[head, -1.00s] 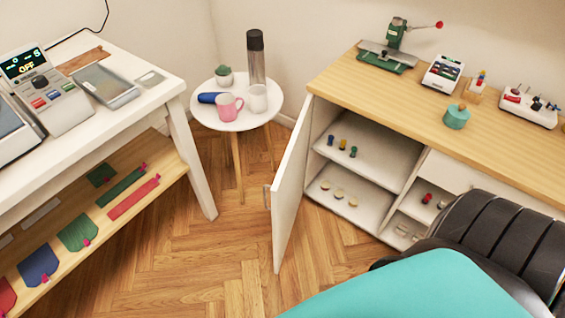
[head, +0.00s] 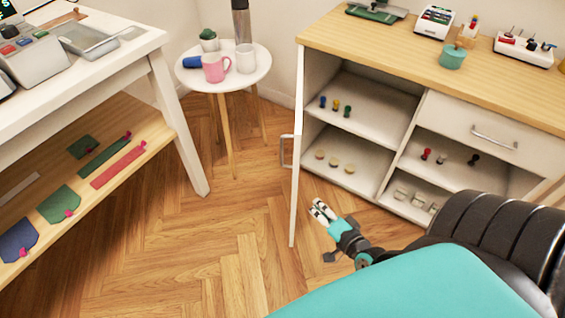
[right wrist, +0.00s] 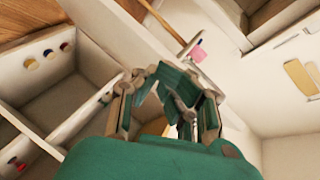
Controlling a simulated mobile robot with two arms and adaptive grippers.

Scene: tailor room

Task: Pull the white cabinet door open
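The white cabinet door (head: 297,190) stands swung out from the left end of the cabinet, seen almost edge-on in the head view. Its metal handle (head: 285,151) is on the door's left, outer side. The left compartment behind it is exposed. My right gripper (head: 322,211) is just right of the door's lower part, on its inner side, in front of the cabinet. Its fingertips look close together and hold nothing visible; contact with the door cannot be told. The right wrist view shows the gripper's fingers (right wrist: 168,85) foreshortened. My left gripper is not in view.
The white cabinet (head: 395,130) has a wooden top, with open shelves holding small spools. A round side table (head: 215,82) with mugs stands left of the door. A white worktable (head: 115,65) is at the far left. The wooden floor (head: 200,250) left of the door is clear.

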